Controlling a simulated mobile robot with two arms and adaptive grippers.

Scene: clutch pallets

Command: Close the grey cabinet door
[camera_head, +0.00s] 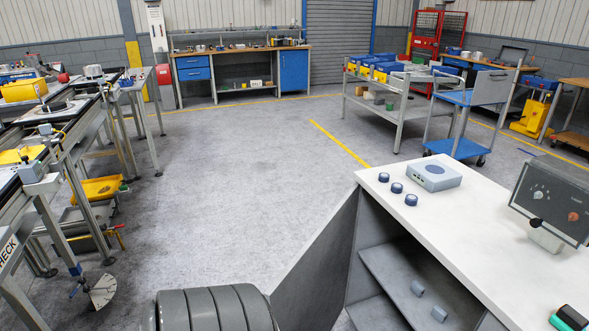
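The grey cabinet (357,268) stands at the lower right under a white worktop (450,225). Its grey door (315,262) stands open, swung out from the cabinet's left end toward the bottom of the view. The open front shows a sloping-looking inner shelf (385,268) with two small grey cylinders (428,302) on it. The door's lower part runs out of the picture, and no handle can be made out. Neither of my grippers is in view.
On the worktop are several dark blue knobs (397,188), a grey box (434,176) and a control panel (556,203). Open floor (230,190) lies left of the door. Metal workstations (75,165) line the left side. A cart (463,146) stands behind the worktop.

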